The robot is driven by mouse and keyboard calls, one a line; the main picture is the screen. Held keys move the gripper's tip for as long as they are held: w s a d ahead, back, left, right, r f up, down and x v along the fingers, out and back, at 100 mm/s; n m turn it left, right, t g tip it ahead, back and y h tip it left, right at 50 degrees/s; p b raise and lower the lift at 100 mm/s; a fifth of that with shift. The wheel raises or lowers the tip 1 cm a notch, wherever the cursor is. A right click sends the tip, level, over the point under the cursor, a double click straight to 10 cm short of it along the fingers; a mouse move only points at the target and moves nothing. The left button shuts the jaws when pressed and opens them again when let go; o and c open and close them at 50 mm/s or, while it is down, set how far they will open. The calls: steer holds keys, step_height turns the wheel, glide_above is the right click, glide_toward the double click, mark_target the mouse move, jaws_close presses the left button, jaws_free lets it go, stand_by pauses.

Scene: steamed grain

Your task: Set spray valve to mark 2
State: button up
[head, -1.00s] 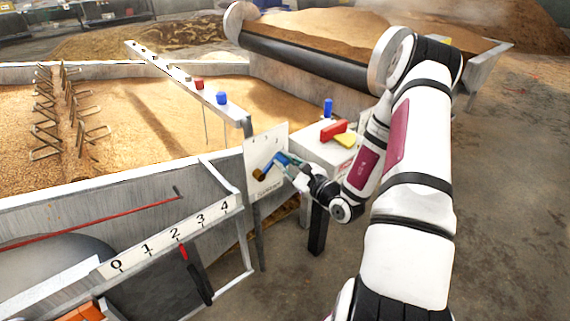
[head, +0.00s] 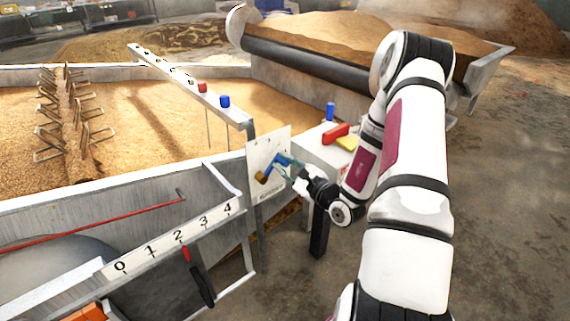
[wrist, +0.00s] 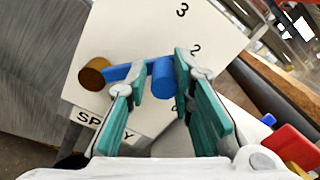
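The spray valve lever (wrist: 125,71) is blue with a brass pivot (wrist: 93,74) and a round blue grip (wrist: 163,77). It is mounted on a white panel (wrist: 150,25) with the marks 2 and 3 and a partly hidden SPRAY label. In the wrist view the lever points right, its end a little below the mark 2 (wrist: 195,48). In the head view the lever (head: 280,162) slants up to the right. My gripper (wrist: 160,75) is around the grip, one teal finger on each side. The right finger is very close to it; a narrow gap shows at the left.
A grey box (head: 312,150) with red, yellow and blue handles stands right beside the panel. A scale (head: 170,240) marked 0 to 4 with a red-and-black lever is at the lower left. Grain bins lie behind. Floor at the right is open.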

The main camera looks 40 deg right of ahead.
steer(key=shift+d+r, duration=0.2)
steer(key=shift+d, duration=0.05)
steer(key=shift+s+d+f, duration=0.1)
steer(key=shift+s, duration=0.35)
steer(key=s, duration=1.1)
steer(key=shift+f, duration=0.1)
steer(key=shift+c, duration=0.3)
